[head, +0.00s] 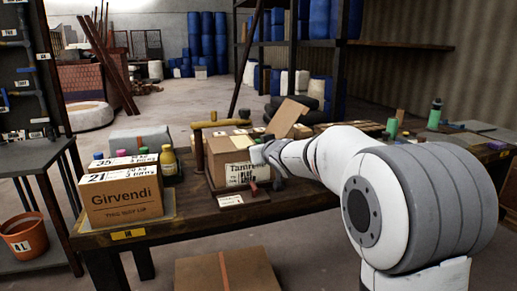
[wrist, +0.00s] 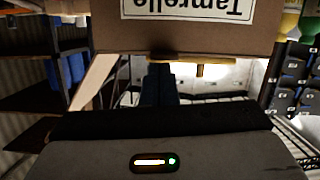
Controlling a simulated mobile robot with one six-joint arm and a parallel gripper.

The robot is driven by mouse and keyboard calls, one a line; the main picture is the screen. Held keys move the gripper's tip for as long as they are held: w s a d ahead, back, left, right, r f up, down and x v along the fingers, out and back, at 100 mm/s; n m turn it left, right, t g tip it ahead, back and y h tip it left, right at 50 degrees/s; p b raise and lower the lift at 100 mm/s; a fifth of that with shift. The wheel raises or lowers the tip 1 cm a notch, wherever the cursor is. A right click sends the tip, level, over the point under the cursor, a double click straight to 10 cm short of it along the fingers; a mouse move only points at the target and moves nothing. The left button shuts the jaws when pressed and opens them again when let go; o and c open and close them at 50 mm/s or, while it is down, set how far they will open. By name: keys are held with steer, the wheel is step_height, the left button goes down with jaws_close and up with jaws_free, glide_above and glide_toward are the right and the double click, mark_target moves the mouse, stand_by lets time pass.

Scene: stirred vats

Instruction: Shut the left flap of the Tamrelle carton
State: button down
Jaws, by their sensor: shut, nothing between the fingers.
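The Tamrelle carton (head: 220,158) stands on the workbench, its white name label facing me. One flap (head: 288,118) sticks up and outward at its right. A left flap is not clearly distinguishable at this size. My gripper (head: 258,156) is shut and empty, by the right part of the carton's front; I cannot tell whether it touches. In the wrist view the carton (wrist: 200,38) appears upside down across the top, with the raised flap (wrist: 93,82) at the left. The fingertips are not clear there.
A Girvendi box (head: 122,197) stands at the bench's (head: 190,217) left front corner, with a yellow bottle (head: 168,160) behind it. A yellow-brown roller (head: 220,123) lies behind the carton. Another carton (head: 228,272) is on the floor. Green bottles (head: 435,113) stand at the right.

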step_height(320, 180, up, 5)
steer(key=p, duration=0.4)
steer(key=s+d+r+m+g+h+p, duration=0.25)
steer(key=s+d+p, duration=0.4)
steer(key=s, duration=0.35)
steer(key=s+d+r+m+g+h+p, duration=0.1)
steer(key=s+d+r+g+h+p, duration=0.15)
steer(key=s+d+p, duration=0.5)
steer(key=s+a+r+g+p, duration=0.1)
steer(key=s+g+p, duration=0.6)
steer(key=s, duration=1.7)
steer(key=r+m+p, duration=0.1)
steer(key=p, duration=0.3)
steer(key=shift+s+a+r+y, duration=0.2)
steer(key=shift+s+a+y, duration=0.1)
steer(key=shift+a+y, duration=0.1)
